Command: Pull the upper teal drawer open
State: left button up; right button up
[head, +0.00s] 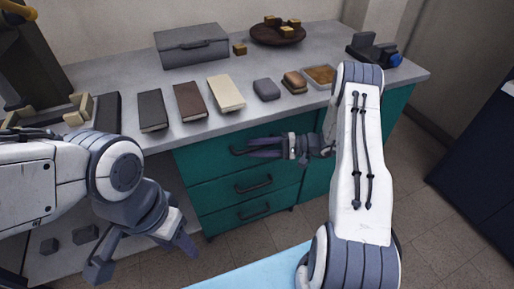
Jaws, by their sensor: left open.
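The teal drawer unit stands under the grey counter, with three drawers stacked. The upper teal drawer (207,166) looks shut, its front in line with the drawers below. Its dark bar handle (236,151) shows at the left end; the rest is hidden behind my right gripper. My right gripper (257,147) reaches in from the right, with its fingers at the handle. I cannot tell whether they are closed on it. My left gripper (143,258) is open and empty at lower left, below the counter and well apart from the drawers.
On the counter (215,115) lie a grey case (192,45), several books, a grey block (266,89), a brush (294,82) and a tray (320,76). A brown bowl (278,35) with blocks stands behind. Tiled floor (260,233) is open before the drawers.

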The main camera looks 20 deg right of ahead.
grip_shut()
dwell(1.2)
